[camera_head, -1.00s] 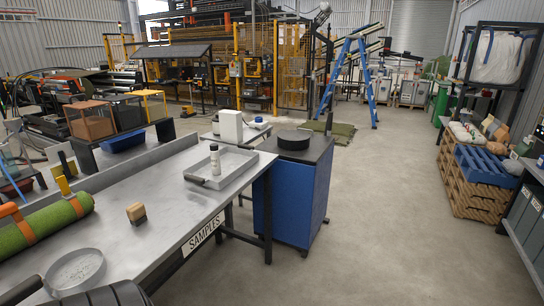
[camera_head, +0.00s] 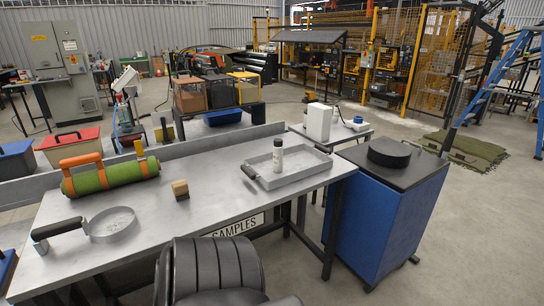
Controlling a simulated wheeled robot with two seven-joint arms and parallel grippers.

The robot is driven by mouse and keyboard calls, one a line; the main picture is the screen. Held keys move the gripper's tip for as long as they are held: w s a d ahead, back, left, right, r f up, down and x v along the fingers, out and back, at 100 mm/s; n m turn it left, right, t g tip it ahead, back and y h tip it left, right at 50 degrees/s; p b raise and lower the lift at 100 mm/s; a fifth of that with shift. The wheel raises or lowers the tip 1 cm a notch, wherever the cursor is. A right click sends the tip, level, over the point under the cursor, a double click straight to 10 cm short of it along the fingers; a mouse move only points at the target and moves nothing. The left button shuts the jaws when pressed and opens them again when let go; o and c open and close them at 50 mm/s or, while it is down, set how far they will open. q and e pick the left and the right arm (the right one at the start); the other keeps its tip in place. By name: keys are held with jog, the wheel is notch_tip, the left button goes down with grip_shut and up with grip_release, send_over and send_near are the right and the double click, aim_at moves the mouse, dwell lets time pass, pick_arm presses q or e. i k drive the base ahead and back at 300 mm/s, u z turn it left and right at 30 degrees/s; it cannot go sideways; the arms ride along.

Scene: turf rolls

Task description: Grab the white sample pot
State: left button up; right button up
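A small white pot with a dark cap (camera_head: 278,158) stands upright in a shallow grey metal tray (camera_head: 310,166) on the grey bench marked SAMPLES. A small white item with a blue top (camera_head: 357,123) sits on a side table behind, to the right of a white box (camera_head: 318,121); I cannot tell its exact shape. Neither of my grippers shows.
On the bench (camera_head: 220,172) lie a green turf roll with orange straps (camera_head: 105,178), a wood-and-black block (camera_head: 180,189) and a round sieve pan (camera_head: 112,224). A blue cabinet (camera_head: 370,220) with a black disc (camera_head: 389,152) stands at right.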

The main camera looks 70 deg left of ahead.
aim_at(278, 151)
jog(key=u, duration=0.75)
jog(key=i, duration=0.95)
jog(key=u, duration=0.8)
